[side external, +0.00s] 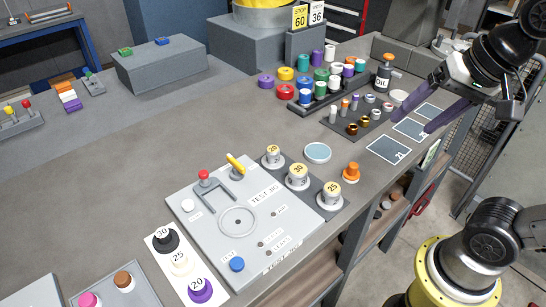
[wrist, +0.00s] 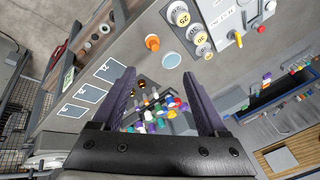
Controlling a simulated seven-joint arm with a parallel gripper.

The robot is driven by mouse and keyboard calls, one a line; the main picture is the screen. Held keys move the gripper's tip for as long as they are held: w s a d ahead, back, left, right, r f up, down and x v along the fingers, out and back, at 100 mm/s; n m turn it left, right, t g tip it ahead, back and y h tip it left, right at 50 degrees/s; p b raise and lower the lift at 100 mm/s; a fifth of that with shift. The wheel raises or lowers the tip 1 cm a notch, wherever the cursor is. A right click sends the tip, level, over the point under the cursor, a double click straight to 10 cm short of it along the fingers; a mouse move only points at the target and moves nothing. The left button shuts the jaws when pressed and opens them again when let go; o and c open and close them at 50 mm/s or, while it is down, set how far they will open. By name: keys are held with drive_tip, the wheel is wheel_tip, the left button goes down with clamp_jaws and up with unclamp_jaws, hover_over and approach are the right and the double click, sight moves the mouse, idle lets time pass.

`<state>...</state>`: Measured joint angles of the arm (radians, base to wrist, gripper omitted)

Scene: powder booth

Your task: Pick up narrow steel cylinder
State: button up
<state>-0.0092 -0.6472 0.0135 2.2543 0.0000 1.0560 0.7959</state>
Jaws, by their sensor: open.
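A narrow pale metallic cylinder (side external: 333,114), likely the steel one, stands upright on a dark grey tray (side external: 350,132) in the side external view. Other small cylinders, some brass-coloured, share this tray, so I cannot be certain which is the steel one. In the wrist view the small pieces show between my fingers, too small to single out the steel cylinder. My gripper (side external: 413,120), with long purple fingers, is open and empty. It hangs to the right of the tray, apart from it. It also shows in the wrist view (wrist: 158,78).
A dark rack (side external: 312,107) of coloured cylinders stands behind the tray, with an oil bottle (side external: 383,75) to its right. Flat dark squares (side external: 389,150) lie along the bench edge. An orange piece (side external: 351,172) and a light-blue disc (side external: 317,152) sit nearer, beside the test jig (side external: 190,235).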

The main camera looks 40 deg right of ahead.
drive_tip(key=w+r+m, duration=0.4)
drive_tip(key=w, duration=0.2)
drive_tip(key=m+g, duration=0.5)
drive_tip(key=m, duration=0.3)
hover_over(272, 149)
drive_tip(key=f, duration=1.8)
drive_tip(key=shift+w, duration=0.2)
drive_tip(key=shift+s+a+f, duration=0.1)
drive_tip(key=shift+f, duration=1.5)
drive_tip(key=shift+s+f, duration=0.1)
drive_tip(key=shift+f, duration=1.5)
drive_tip(key=shift+r, duration=0.1)
clamp_jaws()
